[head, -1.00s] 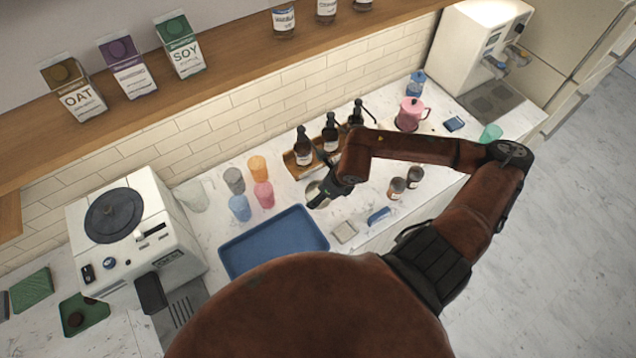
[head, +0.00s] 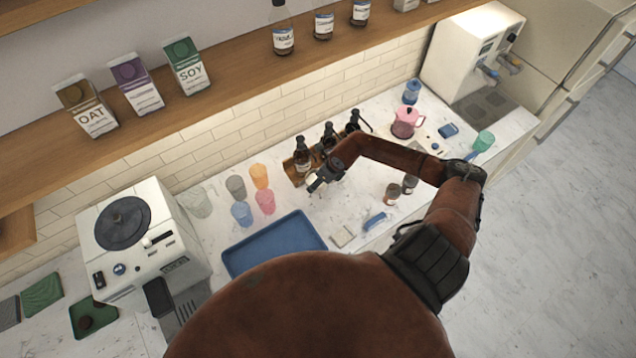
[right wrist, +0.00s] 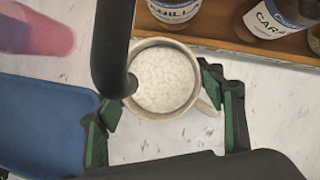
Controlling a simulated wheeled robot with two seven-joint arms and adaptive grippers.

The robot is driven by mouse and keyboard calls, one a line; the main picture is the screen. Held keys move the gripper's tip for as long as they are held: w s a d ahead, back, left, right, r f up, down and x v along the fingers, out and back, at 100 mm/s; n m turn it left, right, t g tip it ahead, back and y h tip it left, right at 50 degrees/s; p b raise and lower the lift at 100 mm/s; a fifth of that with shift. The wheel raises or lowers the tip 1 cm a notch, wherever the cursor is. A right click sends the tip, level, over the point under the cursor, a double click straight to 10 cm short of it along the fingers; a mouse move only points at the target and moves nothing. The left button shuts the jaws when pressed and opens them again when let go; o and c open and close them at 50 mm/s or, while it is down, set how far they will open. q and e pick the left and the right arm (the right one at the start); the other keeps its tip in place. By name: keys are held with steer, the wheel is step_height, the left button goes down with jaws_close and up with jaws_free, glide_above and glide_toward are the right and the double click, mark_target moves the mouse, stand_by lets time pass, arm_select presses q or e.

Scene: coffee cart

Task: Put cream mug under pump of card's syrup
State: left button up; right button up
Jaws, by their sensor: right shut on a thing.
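My right gripper (head: 320,180) is shut on the cream mug (right wrist: 166,80), its green-padded fingers on either side. The mug is upright, seen from above, with its handle toward the right finger. In the head view the mug (head: 312,182) is mostly hidden by the gripper, in front of the leftmost syrup bottle (head: 302,158). In the right wrist view a black spout (right wrist: 112,50) reaches over the mug's left rim. Bottles labelled "CHILL…" (right wrist: 172,12) and "CARA…" (right wrist: 270,22) stand behind the mug. My left gripper is not in view.
The bottles stand in a wooden rack (head: 292,172). A blue tray (head: 272,245) lies to the front left, with several coloured cups (head: 264,201) behind it.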

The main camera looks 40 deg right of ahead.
step_height(320, 180, down, 2)
steer(key=shift+f+p, duration=0.1)
steer(key=shift+p, duration=0.65)
steer(key=shift+w+f, duration=0.1)
steer(key=shift+f, duration=0.4)
steer(key=o, duration=1.4)
steer(key=shift+b+v, duration=1.75)
steer(key=shift+v, duration=4.35)
